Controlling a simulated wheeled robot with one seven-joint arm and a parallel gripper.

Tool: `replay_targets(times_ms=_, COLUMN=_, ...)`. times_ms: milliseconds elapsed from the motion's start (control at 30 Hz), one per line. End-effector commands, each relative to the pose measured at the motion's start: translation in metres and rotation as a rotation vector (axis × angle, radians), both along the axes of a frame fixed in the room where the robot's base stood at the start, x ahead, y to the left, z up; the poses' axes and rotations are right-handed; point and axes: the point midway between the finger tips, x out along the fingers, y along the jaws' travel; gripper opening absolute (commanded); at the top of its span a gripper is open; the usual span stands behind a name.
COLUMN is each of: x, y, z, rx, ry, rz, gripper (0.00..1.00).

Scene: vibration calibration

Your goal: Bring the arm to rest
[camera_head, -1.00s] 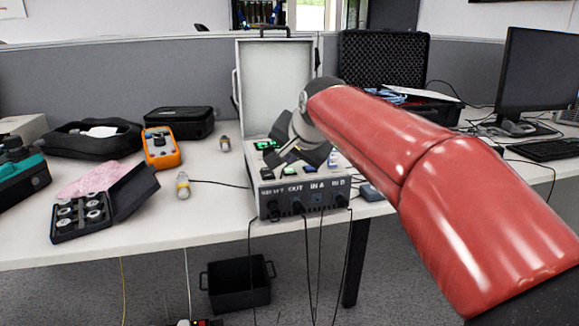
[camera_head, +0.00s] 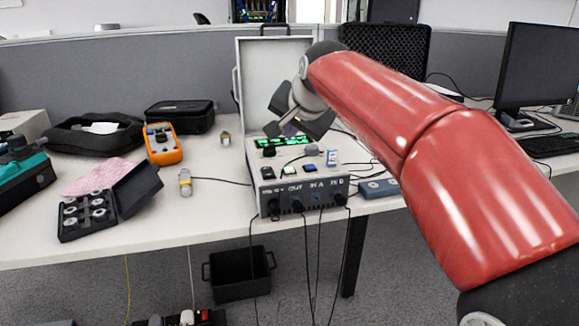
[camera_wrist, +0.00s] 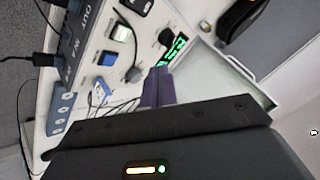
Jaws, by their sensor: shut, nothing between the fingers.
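My red arm (camera_head: 400,110) reaches in from the right in the head view. My gripper (camera_head: 297,124) is above the back of the calibrator box (camera_head: 305,190), in front of its raised lid (camera_head: 262,72). The gripper is shut and empty. In the wrist view its dark fingers (camera_wrist: 158,88) are together, over the box panel (camera_wrist: 135,62) near the green-lit display (camera_wrist: 175,50). The display also shows in the head view, partly hidden behind the fingers. I cannot tell how far the fingertips are above the panel.
An orange meter (camera_head: 162,144), a sensor cylinder (camera_head: 185,183) and an open case of round parts (camera_head: 105,203) are on the table to the left. A monitor (camera_head: 538,70) stands at the right. A black bin (camera_head: 238,276) is on the floor. Cables hang from the box front.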

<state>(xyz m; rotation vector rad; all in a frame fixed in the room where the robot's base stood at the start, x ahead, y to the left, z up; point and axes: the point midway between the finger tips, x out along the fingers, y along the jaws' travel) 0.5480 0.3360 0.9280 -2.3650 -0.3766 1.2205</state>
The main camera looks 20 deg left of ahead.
Motion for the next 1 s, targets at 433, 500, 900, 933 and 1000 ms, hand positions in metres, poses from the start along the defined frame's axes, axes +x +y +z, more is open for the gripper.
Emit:
replay_targets(times_ms=433, x=-0.030, y=-0.107, z=-0.013, rx=-0.101, ry=0.002, rz=-0.031, gripper=0.00)
replay_targets(times_ms=500, x=-0.054, y=-0.154, z=-0.027, rx=-0.157, ry=0.007, rz=-0.037, gripper=0.00)
replay_targets(times_ms=900, x=-0.230, y=-0.317, z=-0.156, rx=-0.464, ry=0.086, rz=-0.021, gripper=0.00)
replay_targets(times_ms=933, x=-0.239, y=-0.322, z=-0.164, rx=-0.479, ry=0.093, rz=-0.018, gripper=0.00)
replay_targets(times_ms=1000, x=-0.255, y=-0.329, z=-0.180, rx=-0.507, ry=0.107, rz=-0.012, gripper=0.00)
